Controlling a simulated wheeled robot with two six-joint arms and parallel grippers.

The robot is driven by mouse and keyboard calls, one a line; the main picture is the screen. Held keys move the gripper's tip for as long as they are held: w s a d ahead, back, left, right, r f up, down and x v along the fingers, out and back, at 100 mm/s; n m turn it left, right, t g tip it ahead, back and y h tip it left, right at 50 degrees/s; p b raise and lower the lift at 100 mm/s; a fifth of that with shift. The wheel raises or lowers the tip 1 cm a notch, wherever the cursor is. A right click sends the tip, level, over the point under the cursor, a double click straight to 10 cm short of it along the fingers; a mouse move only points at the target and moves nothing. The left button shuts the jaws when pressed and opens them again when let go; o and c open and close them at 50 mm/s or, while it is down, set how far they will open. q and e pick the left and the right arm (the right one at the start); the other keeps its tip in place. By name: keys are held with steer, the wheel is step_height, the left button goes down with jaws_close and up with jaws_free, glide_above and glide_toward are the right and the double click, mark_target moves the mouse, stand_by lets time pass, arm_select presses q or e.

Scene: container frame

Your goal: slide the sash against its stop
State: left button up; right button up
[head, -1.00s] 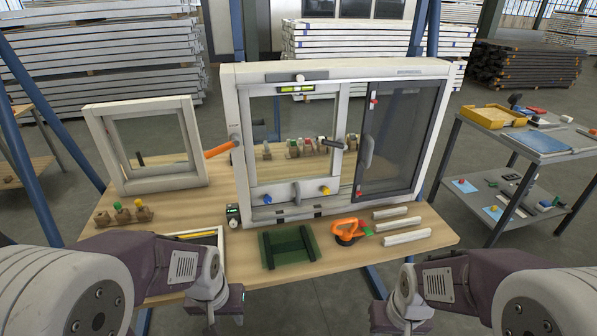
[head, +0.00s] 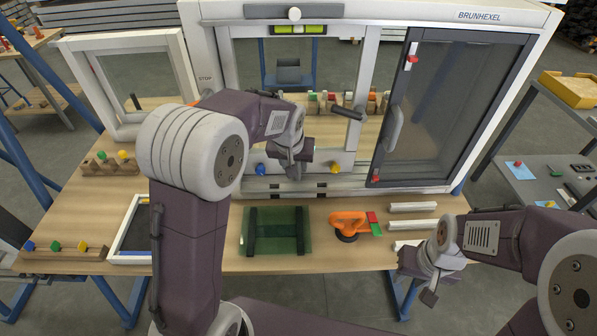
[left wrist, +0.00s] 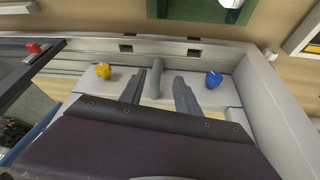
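The sash (head: 355,85) is a white-framed window in the left half of the big white frame (head: 205,45). "STOP" is printed on the frame's left post. Blue and yellow knobs sit on the sash's bottom rail. My left gripper (head: 293,170) is at this rail, in front of the sash's grey handle, which it mostly hides. In the left wrist view, my left gripper (left wrist: 158,92) is open, its two fingers on either side of the upright grey handle (left wrist: 157,72). My right gripper (head: 429,294) hangs at the table's front right; its fingers are unclear.
A dark screened panel (head: 450,110) fills the frame's right half. In front lie a green plate (head: 277,231), an orange suction lifter (head: 349,224) and white strips (head: 413,207). A smaller white frame (head: 115,85) stands at left. My left arm hides part of the table.

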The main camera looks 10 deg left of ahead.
mark_target(298, 177)
arm_select(q)
steer(key=x, duration=0.6)
steer(key=shift+w+d+f, duration=0.25)
steer(key=shift+w+d, duration=0.05)
steer(key=shift+w, duration=0.25)
steer(key=shift+w+a+f, duration=0.1)
steer(key=shift+a+f, duration=0.05)
steer(key=shift+f, duration=0.45)
steer(key=shift+w, duration=0.15)
jaws_close()
